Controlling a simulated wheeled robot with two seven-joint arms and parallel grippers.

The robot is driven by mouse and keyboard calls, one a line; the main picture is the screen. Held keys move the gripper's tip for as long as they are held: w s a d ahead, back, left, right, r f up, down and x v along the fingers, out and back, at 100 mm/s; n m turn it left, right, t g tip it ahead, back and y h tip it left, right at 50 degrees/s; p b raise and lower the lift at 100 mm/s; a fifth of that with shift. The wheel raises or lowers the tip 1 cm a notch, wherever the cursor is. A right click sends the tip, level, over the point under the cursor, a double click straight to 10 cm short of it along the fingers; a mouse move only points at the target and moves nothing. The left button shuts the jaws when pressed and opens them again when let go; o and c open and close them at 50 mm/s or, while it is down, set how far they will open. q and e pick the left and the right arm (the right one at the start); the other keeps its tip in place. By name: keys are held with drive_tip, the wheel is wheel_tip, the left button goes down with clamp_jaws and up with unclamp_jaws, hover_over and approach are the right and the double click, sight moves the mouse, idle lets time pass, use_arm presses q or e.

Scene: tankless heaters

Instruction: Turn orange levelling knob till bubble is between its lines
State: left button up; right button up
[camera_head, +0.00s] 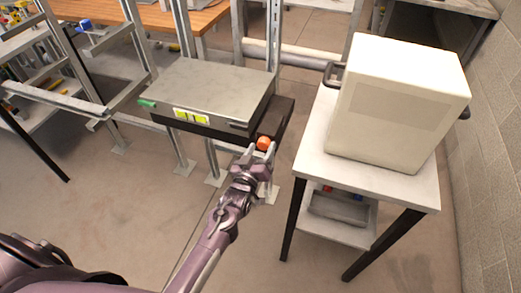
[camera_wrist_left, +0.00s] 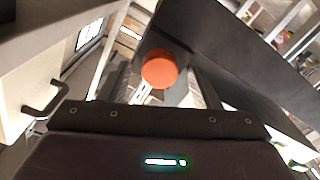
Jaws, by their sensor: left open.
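The orange levelling knob (camera_head: 264,143) is on the front right corner of a dark base under a grey metal box (camera_head: 215,88). A yellow-green bubble level (camera_head: 191,117) with a white frame is on the base's front face. The bubble's place between the lines is too small to tell. My left gripper (camera_head: 260,150) is open, with its fingertips close to the knob. The knob also shows in the left wrist view (camera_wrist_left: 159,68), in front of the gripper; I cannot tell whether the fingers touch it. My right gripper is not in view.
A green knob (camera_head: 147,103) sticks out at the box's left. A white cabinet (camera_head: 398,100) with dark handles stands on a side table (camera_head: 380,182) to the right. Metal frame posts stand behind and under the box. The floor in front is clear.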

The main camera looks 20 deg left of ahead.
use_arm(q)
drive_tip(key=s, duration=0.8)
drive_tip(key=shift+a+b, duration=0.15)
drive_tip(key=shift+b, duration=0.25)
drive_tip(key=shift+w, duration=0.1)
drive_tip(key=s+d+f+m+g+h, duration=0.15)
drive_tip(key=s+f+g, duration=0.35)
drive_tip(key=f, duration=0.9)
drive_tip(key=s+f+m+g+y, duration=0.1)
drive_tip(key=s+f+m+g, duration=0.15)
drive_tip(key=s+f, duration=0.85)
drive_tip(key=s+a+f+m+g, duration=0.1)
drive_tip(key=s+a+f+g, duration=0.1)
drive_tip(key=s+f, duration=0.4)
drive_tip(key=s+a+f+m+g, duration=0.1)
drive_tip(key=s+a+f+g, duration=0.1)
drive_tip(key=s+f+g, duration=0.2)
drive_tip(key=s+a+f+m+g+y, duration=0.1)
drive_tip(key=s+a+f+g, duration=0.2)
drive_tip(key=s+f, duration=0.6)
drive_tip(key=s, duration=0.6)
drive_tip(key=shift+s+f, duration=0.2)
drive_tip(key=shift+f, duration=0.15)
drive_tip(key=shift+w+d, duration=0.1)
drive_tip(key=shift+w, duration=0.05)
